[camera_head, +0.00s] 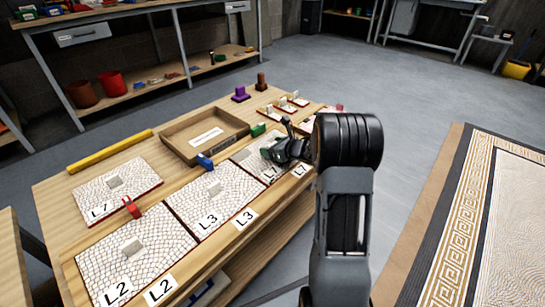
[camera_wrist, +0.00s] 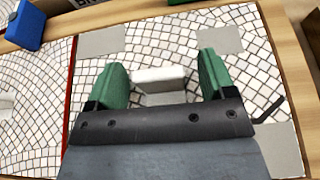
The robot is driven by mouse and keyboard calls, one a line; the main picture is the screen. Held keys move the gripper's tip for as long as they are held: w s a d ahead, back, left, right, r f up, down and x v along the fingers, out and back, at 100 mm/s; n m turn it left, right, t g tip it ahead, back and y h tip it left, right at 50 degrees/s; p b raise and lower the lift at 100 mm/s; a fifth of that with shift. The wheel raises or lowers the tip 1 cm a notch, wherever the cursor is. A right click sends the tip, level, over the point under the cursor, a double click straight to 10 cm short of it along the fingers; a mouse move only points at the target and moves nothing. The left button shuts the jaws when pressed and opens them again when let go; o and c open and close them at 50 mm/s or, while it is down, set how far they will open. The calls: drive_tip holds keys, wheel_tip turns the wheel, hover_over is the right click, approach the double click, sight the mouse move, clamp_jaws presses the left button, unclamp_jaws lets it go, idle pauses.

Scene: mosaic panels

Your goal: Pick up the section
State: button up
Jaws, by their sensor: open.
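A white mosaic section (camera_head: 244,157) lies on the wooden table under my gripper (camera_head: 272,154); my arm partly covers it. In the wrist view this section (camera_wrist: 200,135) shows pale tiles, grey patches and a raised white block handle (camera_wrist: 158,76). My gripper (camera_wrist: 162,82) is open, with one green finger on each side of the handle and gaps between. Section L3 (camera_head: 218,190) lies just to its left, and section L2 (camera_head: 150,245) lies nearer the front. Another section (camera_head: 130,172), marked L7, lies at the table's left.
An open cardboard tray (camera_head: 170,145), a yellow bar (camera_head: 110,150) and a blue clamp-like piece (camera_head: 205,161) are on the table (camera_head: 60,190). A red piece (camera_head: 131,207) stands between sections. Small purple and brown items stand at the back. The floor at right has a patterned mosaic.

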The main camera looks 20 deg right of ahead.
drive_tip(key=shift+w, duration=0.1)
drive_tip(key=c, duration=1.3)
clamp_jaws()
drive_tip(key=shift+r, duration=0.1)
